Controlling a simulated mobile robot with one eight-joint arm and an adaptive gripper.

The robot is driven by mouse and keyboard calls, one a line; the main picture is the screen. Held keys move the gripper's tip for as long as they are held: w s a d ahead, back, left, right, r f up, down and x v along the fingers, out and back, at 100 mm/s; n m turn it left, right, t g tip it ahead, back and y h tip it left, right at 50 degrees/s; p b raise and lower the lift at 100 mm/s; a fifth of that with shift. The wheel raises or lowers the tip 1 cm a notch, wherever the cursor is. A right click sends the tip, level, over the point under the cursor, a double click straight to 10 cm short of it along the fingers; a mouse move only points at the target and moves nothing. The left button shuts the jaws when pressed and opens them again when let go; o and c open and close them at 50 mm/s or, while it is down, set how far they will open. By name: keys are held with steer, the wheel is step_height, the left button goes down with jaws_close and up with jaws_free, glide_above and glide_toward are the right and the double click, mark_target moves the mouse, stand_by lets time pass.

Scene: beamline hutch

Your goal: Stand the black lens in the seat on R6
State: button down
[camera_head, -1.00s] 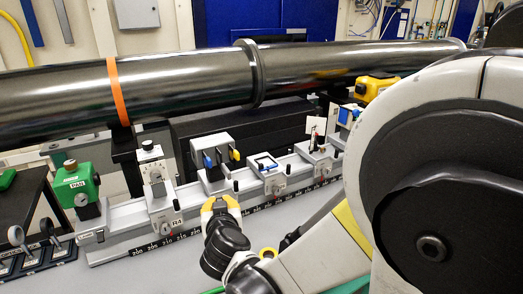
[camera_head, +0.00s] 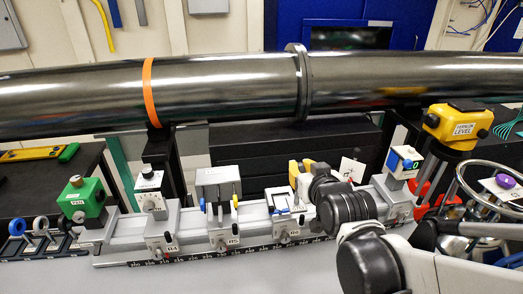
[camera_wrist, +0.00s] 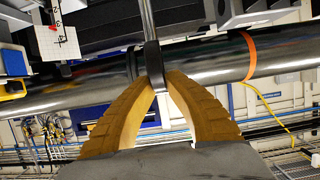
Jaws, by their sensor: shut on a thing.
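My gripper (camera_head: 296,172) is shut on the black lens. In the wrist view, the yellow fingers (camera_wrist: 153,82) pinch the black lens (camera_wrist: 153,62), seen nearly edge-on, with its metal stem (camera_wrist: 147,20) running up the picture, away from the fingers. In the head view, the gripper is over the rail close to R6, and the lens is hidden. R6 (camera_head: 289,236) is a grey carrier with a blue-and-white top (camera_head: 280,207). I cannot make out its seat or whether the stem touches it.
R5 (camera_head: 226,240) and R4 (camera_head: 165,245) stand on the rail to the left. A carrier with a blue-faced box (camera_head: 403,162) and a white card (camera_head: 351,168) are to the right. A lens rack (camera_head: 45,248) is far left. The beam pipe (camera_head: 220,85) runs behind.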

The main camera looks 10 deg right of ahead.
steer(key=w+f+b, duration=0.6)
steer(key=w+f, duration=0.4)
steer(key=w, duration=0.1)
steer(key=shift+w+a+f, duration=0.15)
steer(key=shift+w+a, duration=0.15)
steer(key=shift+w, duration=0.05)
steer(key=shift+f, duration=0.1)
steer(key=c, duration=1.8)
jaws_free()
steer(key=shift+f, duration=0.1)
steer(key=shift+o, duration=1.3)
